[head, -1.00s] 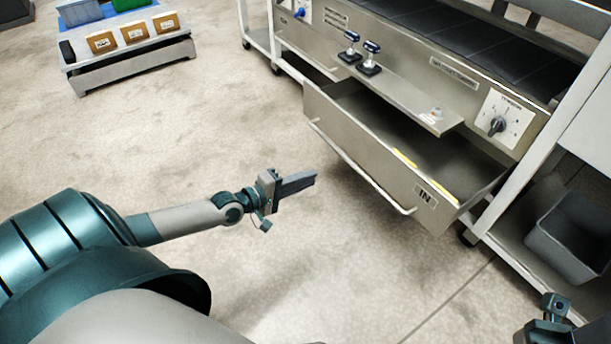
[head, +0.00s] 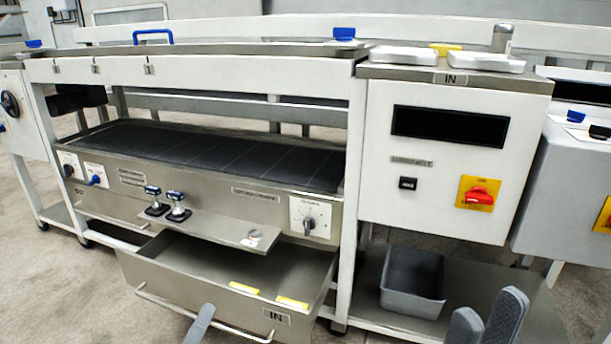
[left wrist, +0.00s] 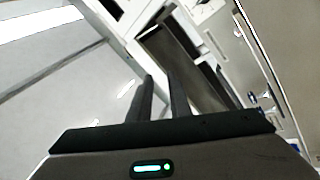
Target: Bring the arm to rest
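My left gripper (head: 199,325) shows only as a grey finger tip at the bottom edge of the head view, in front of the open drawer (head: 200,299) marked IN. In the left wrist view the two dark fingers of my left gripper (left wrist: 162,92) stand a little apart with nothing between them. My right gripper (head: 484,320) shows at the bottom right of the head view, its two grey fingers apart and empty. It is in front of the machine's lower shelf. The rest of both arms is out of the head view.
The sheeter (head: 130,190) with its dark belt fills the middle. Two blue-topped stamps (head: 165,206) stand on its front ledge. A grey bin (head: 413,282) is on the lower shelf. A white control box (head: 440,165) with a red switch (head: 479,196) is at right. Floor shows at lower left.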

